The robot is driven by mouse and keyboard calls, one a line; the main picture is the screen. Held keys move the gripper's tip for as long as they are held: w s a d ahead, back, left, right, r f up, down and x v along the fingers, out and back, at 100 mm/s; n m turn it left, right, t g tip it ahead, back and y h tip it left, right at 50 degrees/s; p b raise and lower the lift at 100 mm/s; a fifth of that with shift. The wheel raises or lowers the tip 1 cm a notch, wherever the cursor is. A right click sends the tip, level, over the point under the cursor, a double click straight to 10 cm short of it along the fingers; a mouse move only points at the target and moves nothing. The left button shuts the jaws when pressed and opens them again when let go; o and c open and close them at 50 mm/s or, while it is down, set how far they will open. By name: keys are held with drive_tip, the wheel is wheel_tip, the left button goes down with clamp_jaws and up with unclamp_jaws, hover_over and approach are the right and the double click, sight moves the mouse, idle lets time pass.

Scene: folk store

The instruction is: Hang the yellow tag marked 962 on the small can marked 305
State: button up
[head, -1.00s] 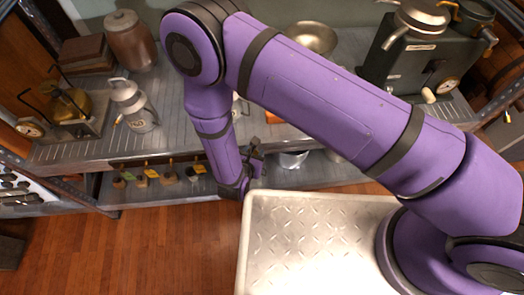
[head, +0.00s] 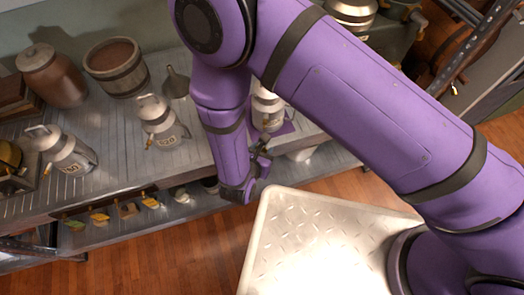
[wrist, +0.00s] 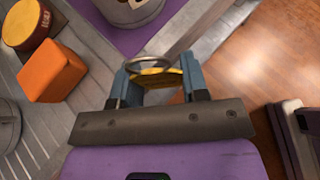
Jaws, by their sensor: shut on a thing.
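My gripper (wrist: 155,85) is shut on a yellow tag (wrist: 158,78) with a metal ring that stands up between the fingers. The tag's number cannot be read. In the head view my gripper (head: 261,160) is in front of the shelf edge. A small pale can (head: 267,108) stands on a purple mat, partly hidden by my arm; its number is not readable. The base of a can (wrist: 128,8) on purple shows at the top of the wrist view, beyond my gripper and apart from the tag. Another can (head: 158,122) seems marked 620. A further can (head: 65,150) stands at left.
An orange block (wrist: 52,70) and a red-yellow tin (wrist: 28,24) are left of my gripper. A wooden tub (head: 118,70), a brown jar (head: 52,78) and a funnel (head: 175,82) stand behind the cans. Several tags (head: 99,217) are on the lower shelf. Wooden floor (head: 150,260) is open in front.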

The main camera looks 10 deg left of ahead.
drive_tip(key=shift+w+a+f, duration=0.1)
drive_tip(key=shift+w+a, duration=0.05)
drive_tip(key=shift+w, duration=0.8)
drive_tip(key=shift+w+a+f, duration=0.1)
drive_tip(key=shift+w+f, duration=0.05)
drive_tip(key=shift+w, duration=0.8)
drive_tip(key=shift+w+a+f, duration=0.1)
drive_tip(key=shift+w+a, duration=0.05)
drive_tip(key=shift+w, duration=0.8)
drive_tip(key=shift+w+f, duration=0.25)
drive_tip(key=shift+w, duration=0.3)
drive_tip(key=o, duration=1)
drive_tip(key=shift+c, duration=0.2)
drive_tip(key=v, duration=1)
drive_tip(key=shift+s+r, duration=0.15)
drive_tip(key=shift+s, duration=0.25)
